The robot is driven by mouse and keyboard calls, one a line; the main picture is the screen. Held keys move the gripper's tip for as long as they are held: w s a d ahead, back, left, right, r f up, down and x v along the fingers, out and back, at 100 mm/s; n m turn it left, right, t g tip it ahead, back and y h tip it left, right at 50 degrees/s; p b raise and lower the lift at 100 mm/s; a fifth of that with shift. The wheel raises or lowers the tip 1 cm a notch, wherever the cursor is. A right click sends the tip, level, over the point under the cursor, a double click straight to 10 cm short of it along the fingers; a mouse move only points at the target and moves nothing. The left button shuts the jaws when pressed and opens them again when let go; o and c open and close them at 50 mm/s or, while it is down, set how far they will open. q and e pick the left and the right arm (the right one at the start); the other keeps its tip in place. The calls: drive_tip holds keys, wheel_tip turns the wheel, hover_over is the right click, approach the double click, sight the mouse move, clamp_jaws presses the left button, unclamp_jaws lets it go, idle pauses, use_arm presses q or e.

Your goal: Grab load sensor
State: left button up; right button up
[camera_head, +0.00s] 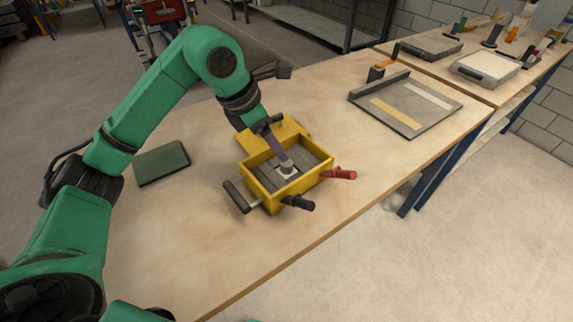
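A yellow box (265,198) stands on the wooden workbench, with grey inner surfaces and an open top. A small pale grey piece (288,172), which looks like the load sensor, sits inside it near the middle. My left gripper (284,160) reaches down into the box from above, with its tips at or just above this piece. The fingers look narrow and close together. I cannot tell whether they hold the piece, and they hide part of it. My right gripper is not in view.
Black handles (237,197) and a red handle (341,174) stick out from the box. A dark green flat block (162,163) lies to its left. A grey board with strips (406,105) lies at the back right. The bench front is clear.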

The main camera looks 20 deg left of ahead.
sight(287, 163)
use_arm(q)
drive_tip(key=p+x, duration=0.1)
drive_tip(key=x, duration=0.6)
drive_tip(key=shift+f, duration=0.1)
drive_tip(key=shift+w+f, duration=0.2)
drive_tip(key=shift+f, duration=0.15)
clamp_jaws()
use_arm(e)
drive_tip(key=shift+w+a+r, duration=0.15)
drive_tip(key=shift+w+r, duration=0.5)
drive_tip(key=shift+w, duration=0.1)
